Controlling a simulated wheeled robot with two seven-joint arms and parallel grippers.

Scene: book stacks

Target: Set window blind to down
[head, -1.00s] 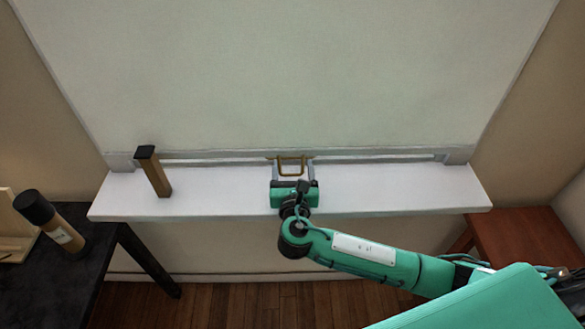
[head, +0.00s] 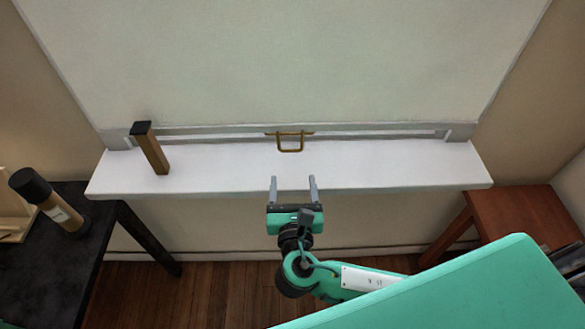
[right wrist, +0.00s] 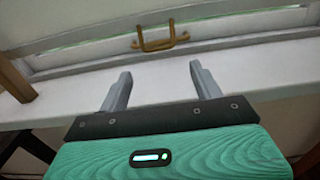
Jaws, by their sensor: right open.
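The window blind (head: 290,70) is a large pale sheet that hangs almost to the white sill (head: 370,165). A narrow bright gap shows beneath its fabric, along the bottom bar. A brass handle (head: 290,142) hangs at the middle of the blind's lower edge; it also shows in the right wrist view (right wrist: 159,43). My right gripper (head: 293,180) is open and empty, in front of the handle and apart from it. In the right wrist view its two fingers (right wrist: 160,85) point toward the handle with clear space between. My left gripper is not in view.
A brown post-like object with a black top (head: 151,148) stands on the sill at the left. A dark table (head: 85,235) at the left holds a brown bottle with a black cap (head: 47,200). A reddish wooden table (head: 525,215) stands at the right. The sill's middle is clear.

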